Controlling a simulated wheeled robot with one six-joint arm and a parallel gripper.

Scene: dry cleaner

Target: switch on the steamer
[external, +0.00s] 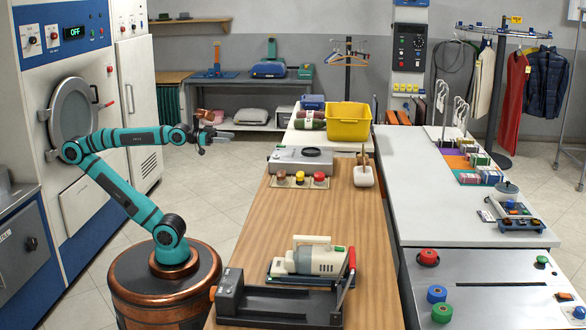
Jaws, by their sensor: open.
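A cream hand-held appliance (312,261), which looks like the steamer, lies on a dark blue base on the wooden counter (235,250). A small green part shows on its right end; I cannot make out a switch or its setting. My gripper (217,143) is open and empty, held in the air left of the counter's far part. It is well behind and to the left of the appliance, and apart from everything.
A black device with a red lever (347,280) stands in front of the appliance. Farther back are several coloured knobs (299,178), a grey box (288,160) and a yellow bin (348,122). A large machine (70,60) at left shows OFF. The counter's middle is clear.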

